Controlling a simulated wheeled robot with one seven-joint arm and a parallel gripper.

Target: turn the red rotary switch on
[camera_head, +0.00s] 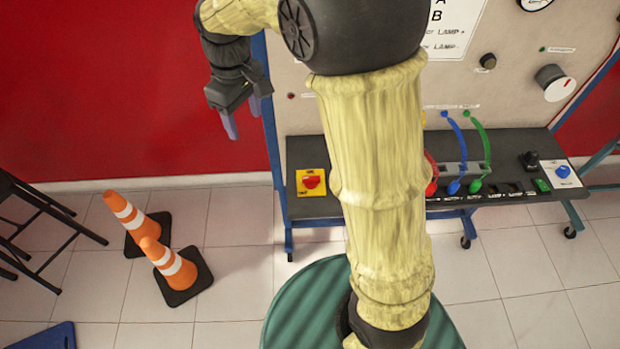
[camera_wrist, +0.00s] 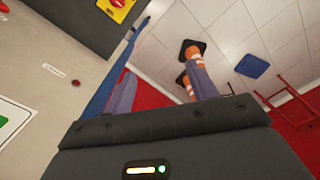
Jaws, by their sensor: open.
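The red rotary switch (camera_head: 312,182) sits on a yellow plate at the left end of the dark shelf of the engine trainer. It also shows in the wrist view (camera_wrist: 122,6), at the top, cut by the frame edge. My gripper (camera_head: 231,125) is up and to the left of the switch, in front of the red wall, with its fingers pointing down. In the wrist view its two purple-grey fingers (camera_wrist: 162,88) stand wide apart with nothing between them. The gripper is open, empty and clear of the switch.
The trainer's blue frame post (camera_head: 271,130) stands between my gripper and the switch. Blue and green cables (camera_head: 484,135) rise from the shelf, right of my arm. Two orange cones (camera_head: 170,262) and a dark stool (camera_head: 40,215) stand on the floor at left. My arm hides the shelf's middle.

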